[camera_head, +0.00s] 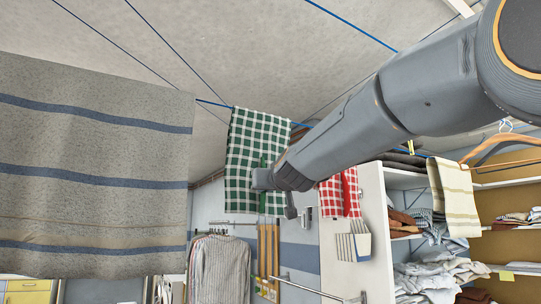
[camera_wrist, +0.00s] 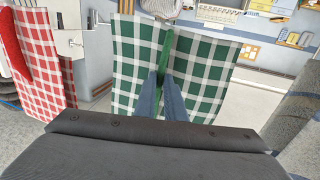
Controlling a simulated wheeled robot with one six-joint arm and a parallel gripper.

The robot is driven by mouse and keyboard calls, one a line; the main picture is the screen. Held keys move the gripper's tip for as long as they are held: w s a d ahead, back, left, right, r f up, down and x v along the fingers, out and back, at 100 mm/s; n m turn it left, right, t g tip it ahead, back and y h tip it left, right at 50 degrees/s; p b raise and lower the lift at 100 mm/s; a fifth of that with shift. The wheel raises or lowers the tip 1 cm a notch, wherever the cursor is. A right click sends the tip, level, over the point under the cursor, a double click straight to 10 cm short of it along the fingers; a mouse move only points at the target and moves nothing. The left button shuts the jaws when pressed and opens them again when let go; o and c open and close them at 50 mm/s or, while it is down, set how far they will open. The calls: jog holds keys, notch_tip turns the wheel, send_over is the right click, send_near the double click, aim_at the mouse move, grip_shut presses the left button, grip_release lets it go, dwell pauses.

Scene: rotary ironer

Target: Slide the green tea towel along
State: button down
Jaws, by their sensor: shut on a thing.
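The green tea towel (camera_head: 252,140), green and white checked, hangs over a blue line near the middle of the head view. My gripper (camera_head: 258,180) is at its lower right part. In the wrist view the towel (camera_wrist: 208,70) spreads to both sides of my gripper (camera_wrist: 163,78). The two blue-grey fingers are shut on a plain green upright strip of the towel. The fingers partly hide this strip. The arm hides part of the towel's right side in the head view.
A red checked towel (camera_head: 338,196) hangs to the right, behind my arm. A large grey towel (camera_head: 95,150) with blue stripes hangs at the left. A cream striped towel (camera_head: 453,197) hangs by the shelves (camera_head: 373,230). Striped clothes (camera_head: 218,268) hang below.

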jog(key=shift+a+f, duration=0.1)
jog(key=shift+s+a+f, duration=0.35)
jog(key=shift+s+a, duration=0.05)
dwell(0.3)
jog(key=c, duration=1.8)
grip_release()
jog(key=shift+o, duration=0.2)
jog(key=shift+s, duration=0.1)
jog(key=v, duration=0.6)
